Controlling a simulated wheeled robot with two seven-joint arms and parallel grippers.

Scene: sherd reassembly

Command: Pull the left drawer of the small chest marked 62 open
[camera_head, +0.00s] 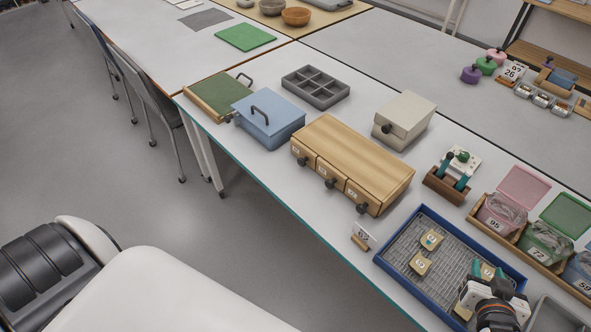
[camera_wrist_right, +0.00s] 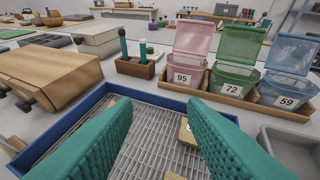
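The small wooden chest (camera_head: 357,157) stands on the white table with three drawers along its front, each with a dark knob and a small label too small to read. Its left drawer (camera_head: 302,154) looks shut. The chest also shows at the left of the right wrist view (camera_wrist_right: 45,75). My right gripper (camera_head: 485,287) is over the blue-rimmed tray, right of and apart from the chest. Its teal fingers are spread with nothing between them in the right wrist view (camera_wrist_right: 158,110). My left gripper is not in view.
The blue-rimmed tray (camera_head: 398,279) holds a grid and several labelled sherds. A number card (camera_head: 363,236) stands before the chest. A blue box (camera_head: 268,118) is left of it, a grey box (camera_head: 404,120) behind. Lidded bins (camera_head: 502,212) stand at right.

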